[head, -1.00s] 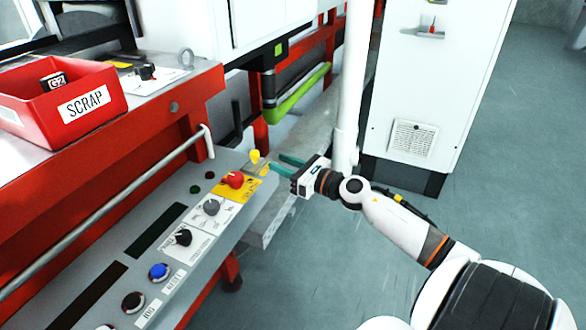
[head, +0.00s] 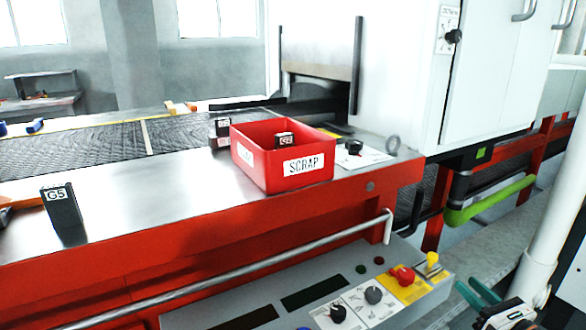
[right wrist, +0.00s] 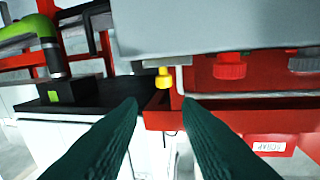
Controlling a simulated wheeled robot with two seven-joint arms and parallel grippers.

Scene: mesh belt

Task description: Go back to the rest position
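My right gripper (head: 474,290) shows at the bottom right of the head view, cut off by the lower edge. Its two teal fingers are apart and point toward the control panel (head: 285,277). In the right wrist view my right gripper (right wrist: 160,104) is open, with nothing between its fingers. A yellow knob or key (head: 432,262) at the panel's right end stands clear of the fingertips in the head view. It also shows beyond the finger gap in the right wrist view (right wrist: 163,78). My left gripper is in no view.
A G5 block (head: 62,210) stands at left. The mesh belt (head: 90,150) runs behind. A red knob (head: 403,276), handrail (head: 290,258) and white post (head: 550,225) are near my right arm.

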